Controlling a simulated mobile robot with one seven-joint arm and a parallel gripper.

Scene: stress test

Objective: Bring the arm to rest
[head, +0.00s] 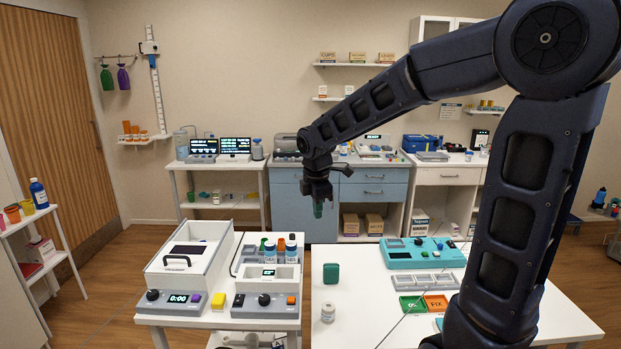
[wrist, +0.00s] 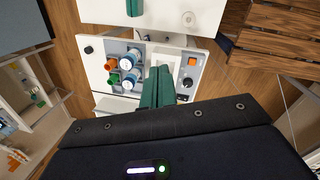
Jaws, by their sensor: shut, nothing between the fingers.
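My arm reaches in from the right of the head view, with its elbow high and the forearm sloping down to the left. My gripper (head: 318,208) hangs pointing down in mid-air, in front of the blue cabinet and above the gap behind the two front tables. Its green fingers also show in the wrist view (wrist: 158,85). They are together, with nothing held.
The left table carries a white box (head: 190,250), a control unit (head: 175,302) and a tray with blue-labelled bottles (head: 291,248). The right table holds a green block (head: 331,273), a small jar (head: 328,312), a teal device (head: 425,253) and green and orange trays (head: 424,304).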

